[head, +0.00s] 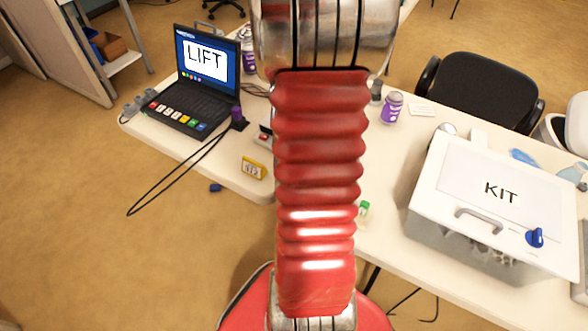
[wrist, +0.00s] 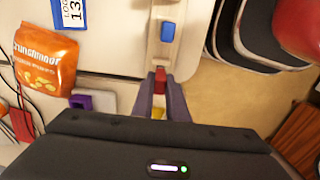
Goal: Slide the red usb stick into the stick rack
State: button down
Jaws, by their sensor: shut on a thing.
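In the wrist view my gripper (wrist: 161,84) is shut on a small red piece that looks like the red usb stick (wrist: 160,75), held between the fingertips. A small blue block (wrist: 168,32) sits just beyond it on a pale strip by the table edge; I cannot tell if this belongs to the stick rack. A bit of yellow (wrist: 158,112) shows between the fingers nearer the wrist. In the head view my red arm covers the middle of the table and hides my gripper and the stick. I cannot make out the rack for certain there.
The wrist view shows an orange snack bag (wrist: 45,62), a purple block (wrist: 82,101) and dark chairs (wrist: 265,40) past the edge.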

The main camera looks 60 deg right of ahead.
jog(key=shift+f, duration=0.7)
dwell(0.7)
jog(key=c, duration=1.7)
grip_release()
jog(key=shift+o, duration=0.7)
jog(key=o, duration=0.3)
jog(key=shift+r, duration=0.1)
jog(key=shift+r, duration=3.4)
